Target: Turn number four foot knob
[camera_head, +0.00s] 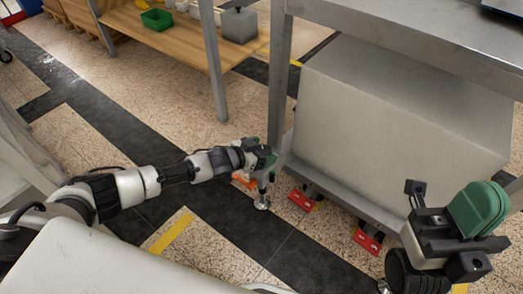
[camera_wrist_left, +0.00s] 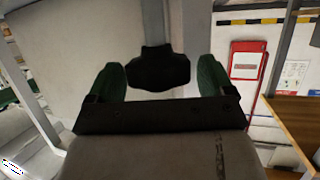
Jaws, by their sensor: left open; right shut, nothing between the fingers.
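A dark lobed foot knob (camera_wrist_left: 160,68) sits below a grey metal post in the left wrist view. My left gripper (camera_wrist_left: 160,85) is open, with one green finger on each side of the knob. Narrow gaps seem to show beside it; I cannot tell whether either finger touches. In the head view my left gripper (camera_head: 262,158) is low at the bottom of the frame's leg (camera_head: 280,85), just above a silver levelling foot (camera_head: 262,203). The knob is mostly hidden there. My right gripper (camera_head: 480,210) is shut and empty at the lower right. No number shows on the knob.
A big grey box (camera_head: 400,120) fills the frame beside the leg. A wooden table (camera_head: 165,35) with a green bin (camera_head: 156,19) stands behind. The floor left of the leg is clear.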

